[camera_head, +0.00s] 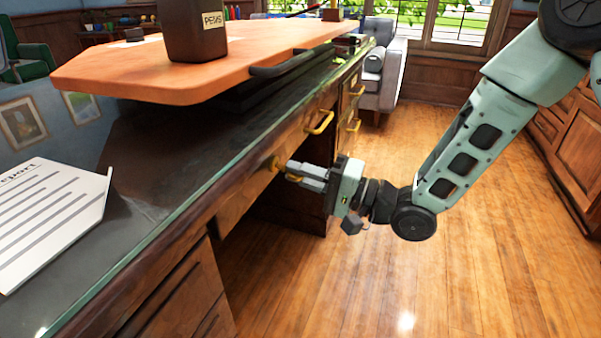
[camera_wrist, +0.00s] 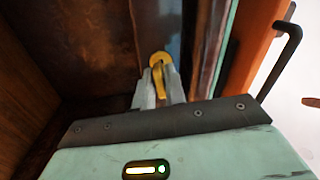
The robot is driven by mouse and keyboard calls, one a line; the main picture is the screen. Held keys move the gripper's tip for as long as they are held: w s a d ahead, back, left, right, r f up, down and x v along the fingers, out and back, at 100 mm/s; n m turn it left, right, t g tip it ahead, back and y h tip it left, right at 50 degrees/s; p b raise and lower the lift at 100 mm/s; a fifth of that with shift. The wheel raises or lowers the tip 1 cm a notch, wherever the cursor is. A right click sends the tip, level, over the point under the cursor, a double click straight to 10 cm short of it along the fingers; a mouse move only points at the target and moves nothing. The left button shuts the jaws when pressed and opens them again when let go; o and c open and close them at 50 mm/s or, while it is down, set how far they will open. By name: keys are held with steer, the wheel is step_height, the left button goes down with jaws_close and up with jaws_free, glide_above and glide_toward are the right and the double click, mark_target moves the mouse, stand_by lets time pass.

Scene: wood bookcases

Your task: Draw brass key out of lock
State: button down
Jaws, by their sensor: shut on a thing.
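The brass key (camera_wrist: 159,82) shows between my fingertips in the wrist view, in front of a round brass lock (camera_wrist: 160,59) on the drawer front. In the head view the brass lock (camera_head: 272,164) sits on the dark wood desk's front, just left of my fingertips. My gripper (camera_head: 292,172) reaches in from the right and is shut on the key; it also shows in the wrist view (camera_wrist: 159,90). The fingers hide most of the key in the head view. I cannot tell how deep the key sits in the lock.
The desk (camera_head: 160,190) has a glass-edged top with a paper report (camera_head: 50,215) at left. An orange board (camera_head: 130,75) with a dark pens holder (camera_head: 195,30) stands above it. Brass drawer handles (camera_head: 320,123) lie beyond my gripper. The wood floor (camera_head: 430,280) at right is clear.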

steer(key=shift+d, duration=0.15)
steer(key=p+v, duration=0.1)
steer(key=v, duration=0.8)
steer(key=shift+s+d, duration=0.15)
steer(key=shift+d, duration=0.15)
stand_by(1.4)
